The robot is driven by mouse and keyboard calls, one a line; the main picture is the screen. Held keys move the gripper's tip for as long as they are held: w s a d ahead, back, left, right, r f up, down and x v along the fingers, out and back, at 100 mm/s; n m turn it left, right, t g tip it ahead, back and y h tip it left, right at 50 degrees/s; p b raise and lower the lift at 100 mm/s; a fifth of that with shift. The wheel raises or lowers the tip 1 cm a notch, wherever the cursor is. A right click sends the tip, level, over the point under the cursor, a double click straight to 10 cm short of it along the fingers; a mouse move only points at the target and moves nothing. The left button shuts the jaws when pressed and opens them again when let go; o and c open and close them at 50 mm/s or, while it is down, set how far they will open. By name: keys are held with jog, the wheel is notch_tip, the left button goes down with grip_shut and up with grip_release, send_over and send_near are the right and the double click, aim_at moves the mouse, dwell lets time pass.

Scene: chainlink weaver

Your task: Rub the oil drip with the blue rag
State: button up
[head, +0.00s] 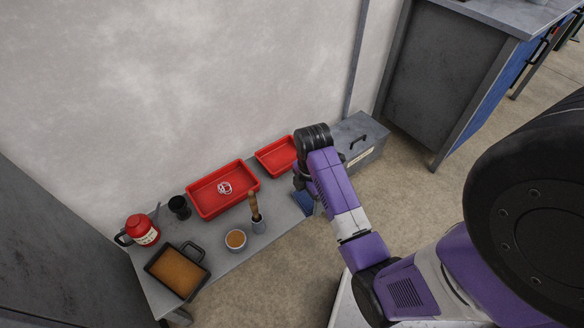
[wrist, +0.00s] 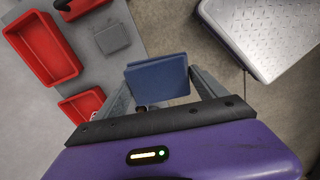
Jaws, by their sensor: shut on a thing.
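The blue rag (wrist: 157,80) is a flat, folded blue piece. In the wrist view it sits between the two fingers of my gripper (wrist: 158,74), which is shut on it. In the head view the rag (head: 303,203) shows just below the end of my arm, at the right front edge of the grey workbench (head: 225,262). My arm partly hides my gripper there. From these frames I cannot tell whether the rag touches the bench. I cannot make out the oil drip in either view.
Red trays (head: 208,207) (head: 270,161) lie along the wall. A grey toolbox (head: 370,130) stands right of my arm. A red jug (head: 141,230), black cup (head: 179,206), brown-filled pan (head: 180,274), small cup (head: 236,241) and wooden-handled tool (head: 254,207) stand left.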

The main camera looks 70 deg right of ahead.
jog(key=w+a+r+m, duration=0.4)
jog(key=w+a+m, duration=0.1)
jog(key=w+a, duration=0.8)
jog(key=w+a+r+m, duration=0.3)
jog(key=w+a+m, duration=0.2)
jog(key=w+a, duration=0.8)
jog(key=shift+w+a+r, duration=0.4)
jog(key=shift+a, duration=0.65)
